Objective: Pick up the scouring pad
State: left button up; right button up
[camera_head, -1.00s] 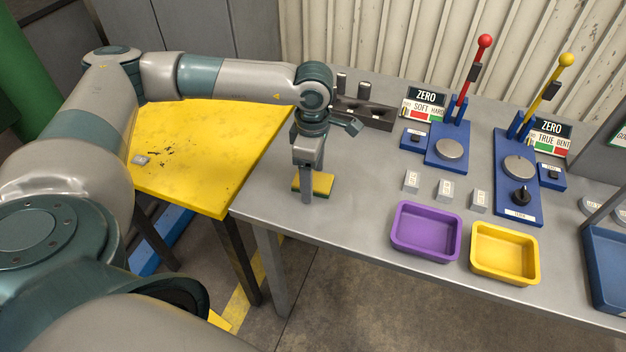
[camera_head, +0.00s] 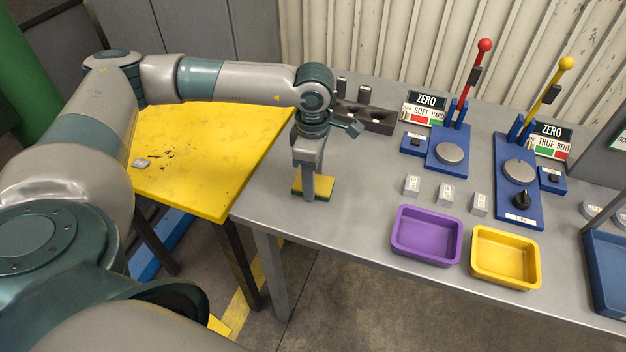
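The scouring pad (camera_head: 325,187), yellow with a dark green edge, lies flat on the grey table (camera_head: 345,235) near its left front edge. My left gripper (camera_head: 308,194) reaches down over the pad from above, its fingers at the pad and covering its middle. From this angle the fingers line up one behind the other, so I cannot see whether they are apart or touching the pad's sides. My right gripper is not in view.
A purple tray (camera_head: 398,250) and a yellow tray (camera_head: 478,272) stand right of the pad. Several small grey blocks (camera_head: 445,192) sit behind them. Blue lever testers (camera_head: 437,160) stand further back. A yellow table (camera_head: 215,190) adjoins at left.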

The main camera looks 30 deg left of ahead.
pick_arm(q)
jog(key=shift+r, duration=0.35)
notch_tip(320, 180, up, 2)
jog(key=shift+r+b, duration=0.1)
jog(key=shift+b, duration=0.45)
jog(key=d+r+b, duration=0.3)
jog(key=d+r, duration=0.4)
jog(key=d, duration=0.4)
jog(key=shift+s+d+r, duration=0.35)
jog(key=shift+s, duration=0.1)
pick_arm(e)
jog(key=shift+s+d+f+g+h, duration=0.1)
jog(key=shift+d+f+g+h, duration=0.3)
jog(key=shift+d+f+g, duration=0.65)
